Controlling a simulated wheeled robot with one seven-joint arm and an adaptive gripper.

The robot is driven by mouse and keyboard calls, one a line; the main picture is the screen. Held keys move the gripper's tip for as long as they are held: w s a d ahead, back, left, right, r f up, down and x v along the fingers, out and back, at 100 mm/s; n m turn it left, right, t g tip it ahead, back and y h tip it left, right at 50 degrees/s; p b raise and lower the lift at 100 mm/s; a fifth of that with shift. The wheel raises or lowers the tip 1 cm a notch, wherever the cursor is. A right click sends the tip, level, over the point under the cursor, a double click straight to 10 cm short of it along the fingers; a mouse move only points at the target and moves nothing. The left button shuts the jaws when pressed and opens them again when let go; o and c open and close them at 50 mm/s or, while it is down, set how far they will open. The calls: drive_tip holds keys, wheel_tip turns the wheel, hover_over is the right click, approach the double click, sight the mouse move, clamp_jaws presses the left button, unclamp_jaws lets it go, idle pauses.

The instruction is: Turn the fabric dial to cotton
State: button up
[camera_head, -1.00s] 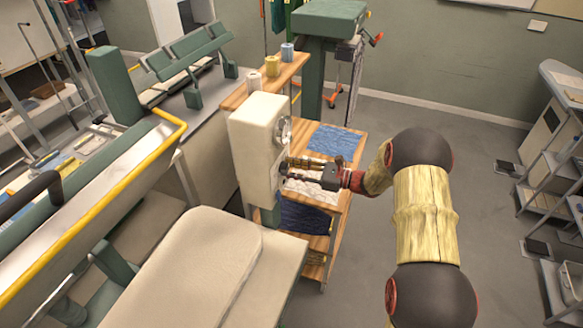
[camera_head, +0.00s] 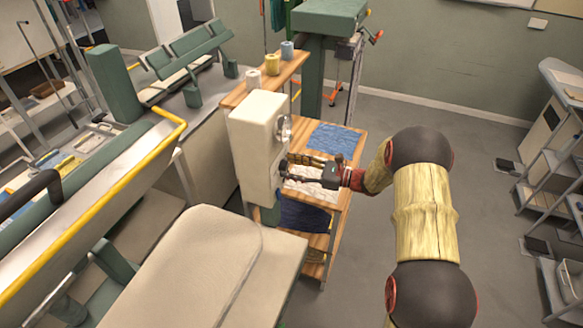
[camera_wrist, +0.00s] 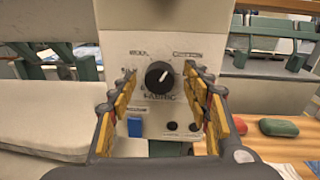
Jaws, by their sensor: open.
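The fabric dial is a round black knob (camera_wrist: 160,75) with a white pointer mark, on the pale front panel (camera_wrist: 120,50) of a control box. Its pointer leans to the upper right, and printed labels stand around it; the one at upper right appears to read cotton. In the head view the cream control box (camera_head: 252,145) stands on a post, its panel facing my arm. My gripper (camera_wrist: 160,82) is open, with one yellow-padded finger on each side of the dial in the wrist view. I cannot tell whether the fingers touch it. In the head view my gripper (camera_head: 288,172) is close to the panel.
A blue switch (camera_wrist: 135,126) and small black knobs (camera_wrist: 183,126) sit below the dial. A chrome round part (camera_head: 285,128) sticks out higher on the box. A padded board (camera_head: 190,265) lies in front of it. Wooden shelves with folded cloth (camera_head: 335,138) stand behind my gripper.

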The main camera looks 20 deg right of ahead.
drive_tip(key=v, duration=1.2)
drive_tip(key=shift+f, duration=0.1)
